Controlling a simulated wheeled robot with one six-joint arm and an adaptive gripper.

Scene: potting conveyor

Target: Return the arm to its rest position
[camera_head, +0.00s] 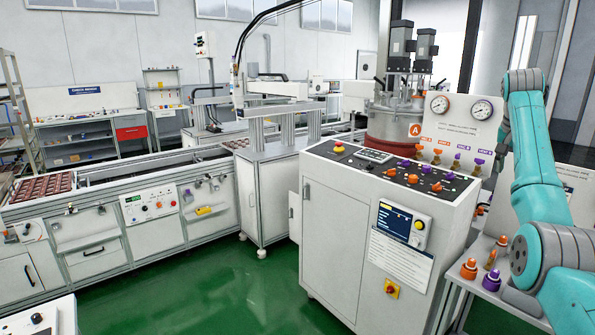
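My teal arm (541,165) rises along the right side of the picture. It bends at a grey joint near the top right and a grey part of it comes down behind the upper link. My gripper cannot be made out, as the arm and the panel beside it hide that area. The arm stands close to the right edge of a white gauge panel (459,112) marked A. I cannot tell from this view whether the arm touches anything.
A white control cabinet (337,218) with knobs and a screen stands in front. Orange and purple-topped fittings (468,268) stand on a side table at the lower right. A conveyor bench (160,225) runs along the left. The green floor (215,290) between is clear.

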